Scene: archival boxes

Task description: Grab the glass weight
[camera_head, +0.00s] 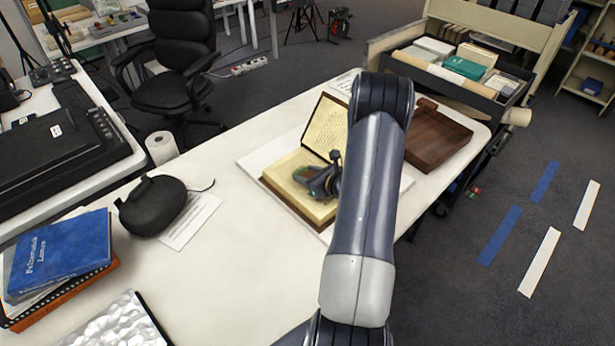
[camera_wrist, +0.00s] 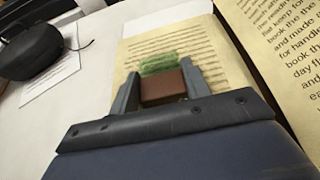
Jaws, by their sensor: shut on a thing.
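The glass weight (camera_wrist: 158,64) is a green, see-through block over the open book's page. A reddish-brown block (camera_wrist: 163,87) adjoins it, and both lie between my fingers; I cannot tell whether they are one piece. My gripper (camera_wrist: 160,74) is shut on the glass weight. In the head view the weight shows as a small green patch (camera_head: 302,173) at my gripper (camera_head: 308,178), partly hidden by it. The open book (camera_head: 322,212) lies on a white sheet or board on the table. I cannot tell whether the weight touches the page.
A brown wooden box (camera_head: 438,138) stands right of my arm. A black pouch (camera_head: 152,205) and a printed sheet (camera_head: 192,222) lie to the left. A cart (camera_head: 455,85) with a filled tray stands behind. The table's front middle is clear.

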